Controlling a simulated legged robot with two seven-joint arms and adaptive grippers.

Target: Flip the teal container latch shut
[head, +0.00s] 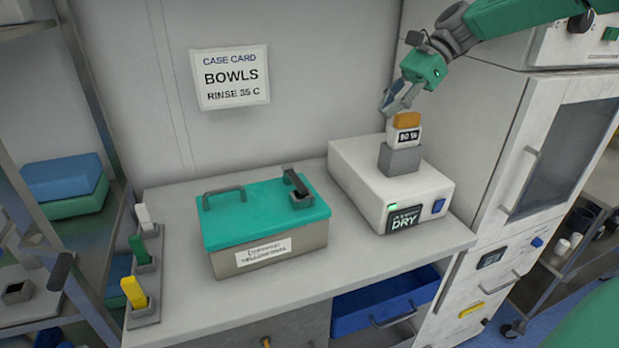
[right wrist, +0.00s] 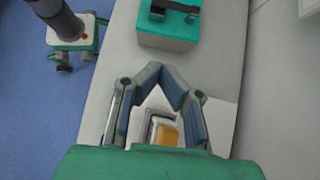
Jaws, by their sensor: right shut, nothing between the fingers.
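The container (head: 268,262) is a grey-beige box with a teal lid (head: 250,218) on the counter, a label on its front. A dark grey latch (head: 299,188) sits at the right end of the lid. Its lever appears tilted up, but the exact angle is hard to tell. The teal lid (right wrist: 165,40) and part of the dark latch (right wrist: 175,8) show at the top of the right wrist view. My right gripper (head: 388,108) is shut and empty, above and right of the container, apart from it. Its fingertips meet in the wrist view (right wrist: 157,72). My left gripper is not in view.
A white device (head: 400,178) marked DRY stands right of the container. A block with an orange top (head: 407,119) rises from it just under my right gripper. A rack with white, green and yellow pieces (head: 137,292) stands at left. An open blue drawer (head: 370,300) is below the counter.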

